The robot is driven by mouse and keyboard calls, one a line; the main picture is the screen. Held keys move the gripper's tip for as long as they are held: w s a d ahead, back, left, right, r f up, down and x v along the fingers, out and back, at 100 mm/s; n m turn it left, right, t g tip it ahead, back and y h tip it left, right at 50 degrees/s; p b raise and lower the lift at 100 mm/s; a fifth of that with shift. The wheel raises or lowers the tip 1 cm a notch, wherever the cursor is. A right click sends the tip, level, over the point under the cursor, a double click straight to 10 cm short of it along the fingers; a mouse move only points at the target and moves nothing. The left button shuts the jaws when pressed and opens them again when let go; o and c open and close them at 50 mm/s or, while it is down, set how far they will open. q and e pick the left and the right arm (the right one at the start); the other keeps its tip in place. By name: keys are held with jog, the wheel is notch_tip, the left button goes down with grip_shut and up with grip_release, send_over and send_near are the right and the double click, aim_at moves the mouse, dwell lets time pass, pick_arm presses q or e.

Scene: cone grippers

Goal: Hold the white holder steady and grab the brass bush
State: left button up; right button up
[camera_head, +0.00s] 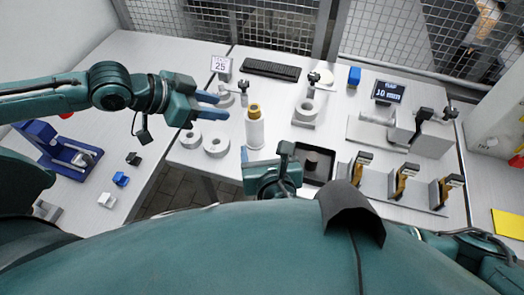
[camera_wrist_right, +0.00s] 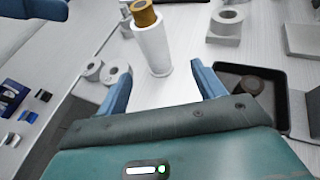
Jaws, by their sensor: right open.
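The white holder (camera_head: 255,135) is an upright cylinder on the white table, with the brass bush (camera_head: 253,110) at its top. In the right wrist view the holder (camera_wrist_right: 152,50) stands just beyond my right fingertips, and the brass bush (camera_wrist_right: 143,12) is partly cut off by the top edge. My right gripper (camera_wrist_right: 160,76) is open and empty, its blue fingers pointing towards the holder's base. It also shows in the head view (camera_head: 268,158), on the near side of the holder. My left gripper (camera_head: 217,104) is open and empty, to the left of the holder with its fingers pointing towards it.
White rings (camera_head: 216,146) lie left of the holder. A black tray (camera_head: 330,157) with a dark round part sits close on its right. Another white ring stand (camera_head: 304,112) is behind right. Brass-coloured parts stand in grey fixtures (camera_head: 402,190) further right. A keyboard (camera_head: 271,69) lies behind.

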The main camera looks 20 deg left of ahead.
aim_at(254, 127)
jog(key=shift+s+a+f, duration=0.1)
jog(key=shift+s+a, duration=0.1)
jog(key=shift+a, duration=0.1)
jog(key=shift+w+a+f, duration=0.15)
jog(key=shift+w, duration=0.1)
jog(key=x, duration=1.2)
jog(key=shift+w+a, duration=0.1)
jog(key=shift+w, duration=0.05)
jog(key=c, duration=1.1)
